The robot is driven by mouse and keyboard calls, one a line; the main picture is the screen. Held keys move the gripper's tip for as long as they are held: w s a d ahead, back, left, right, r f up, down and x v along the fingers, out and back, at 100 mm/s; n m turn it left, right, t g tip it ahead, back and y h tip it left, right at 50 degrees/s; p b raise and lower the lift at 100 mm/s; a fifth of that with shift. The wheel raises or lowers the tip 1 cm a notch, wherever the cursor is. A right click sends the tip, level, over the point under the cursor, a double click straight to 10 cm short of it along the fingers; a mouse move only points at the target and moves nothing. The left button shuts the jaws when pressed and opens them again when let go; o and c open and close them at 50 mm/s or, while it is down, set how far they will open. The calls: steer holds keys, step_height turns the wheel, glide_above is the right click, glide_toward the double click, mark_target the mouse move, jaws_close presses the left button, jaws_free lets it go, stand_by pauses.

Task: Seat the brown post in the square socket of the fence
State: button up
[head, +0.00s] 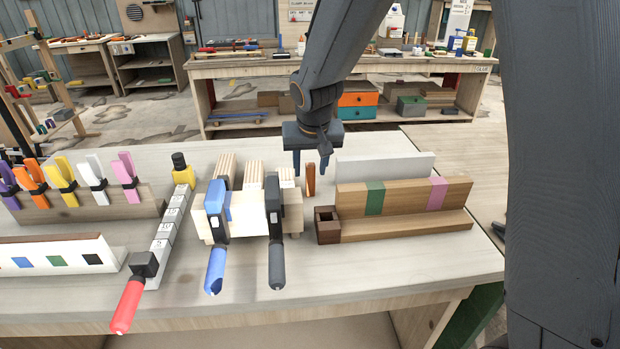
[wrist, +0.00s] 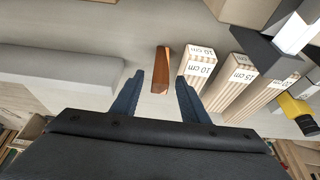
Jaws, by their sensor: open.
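The brown post (head: 310,181) is a small reddish-brown piece standing on the bench, between the wooden blocks and the fence. My gripper (head: 311,165) is open above it, pointing down. In the wrist view the post (wrist: 161,68) lies between and just beyond the two spread fingertips (wrist: 160,82), with a gap on each side. The fence (head: 405,210) is a long wooden piece with green and pink bands. Its dark brown square socket (head: 327,222) is at the left end, in front of the post, and its opening looks empty.
Wooden blocks with length labels (wrist: 197,68) stand close beside the post. A clamped pale board (head: 250,220) with blue and black clamps is left of the socket. A long grey-white block (head: 385,167) lies behind the fence.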

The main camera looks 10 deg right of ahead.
steer(key=shift+c, duration=0.5)
jaws_close()
